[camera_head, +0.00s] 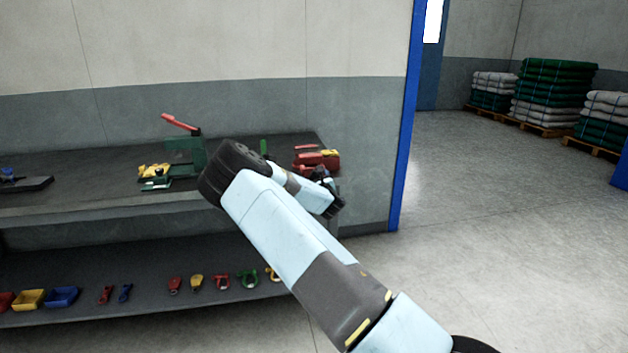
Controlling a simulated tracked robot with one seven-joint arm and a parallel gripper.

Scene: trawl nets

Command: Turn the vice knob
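My arm reaches from the lower right over the right end of the workbench. My gripper (335,207) is a small dark shape at the bench's right edge, partly hidden by my own arm, and too small to tell open from shut. A red object with a yellow part (317,160) sits on the bench top just behind and above my gripper; it may be the vice, but I cannot tell. No knob can be made out. I cannot tell whether my gripper touches anything.
A green press-like tool with a red lever (185,150) stands mid-bench beside yellow pieces (154,170). The lower shelf (150,312) holds bins and several shackles. A blue post (408,120) stands right of the bench. The floor (480,200) to the right is open, with pallets behind.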

